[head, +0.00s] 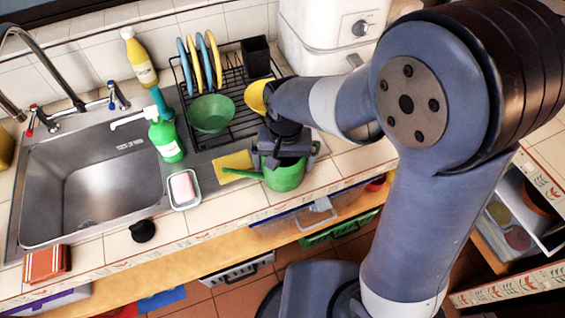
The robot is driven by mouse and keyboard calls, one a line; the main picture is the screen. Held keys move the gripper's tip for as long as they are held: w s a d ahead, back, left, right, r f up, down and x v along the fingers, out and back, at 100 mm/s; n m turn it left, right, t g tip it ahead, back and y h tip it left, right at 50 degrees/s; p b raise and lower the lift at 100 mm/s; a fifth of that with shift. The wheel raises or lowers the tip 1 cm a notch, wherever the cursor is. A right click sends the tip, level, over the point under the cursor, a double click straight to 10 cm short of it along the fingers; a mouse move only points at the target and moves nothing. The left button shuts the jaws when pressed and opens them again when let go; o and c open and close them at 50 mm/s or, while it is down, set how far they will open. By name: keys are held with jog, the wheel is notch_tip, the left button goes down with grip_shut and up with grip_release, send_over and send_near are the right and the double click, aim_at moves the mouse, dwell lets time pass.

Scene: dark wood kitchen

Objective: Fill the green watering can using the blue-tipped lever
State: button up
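The green watering can (287,178) stands on the tiled counter right of the sink, its spout pointing left. My gripper (280,158) is directly over the can and covers its top. Its fingertips are not clear, so I cannot tell whether it is open or shut on the can. The blue-tipped lever (119,95) is on the right side of the tap at the back of the sink. The red-tipped lever (38,122) is on the left. The curved tap spout (47,57) rises above the steel sink (92,185); no water stream is visible.
A green spray bottle (165,138), a soap dish (184,190) and a yellow sponge (235,164) lie between can and sink. A dish rack (238,103) with plates and a green bowl (210,113) stands behind. The sink basin looks empty.

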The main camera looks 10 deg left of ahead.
jog(key=shift+c, duration=0.2)
jog(key=c, duration=0.8)
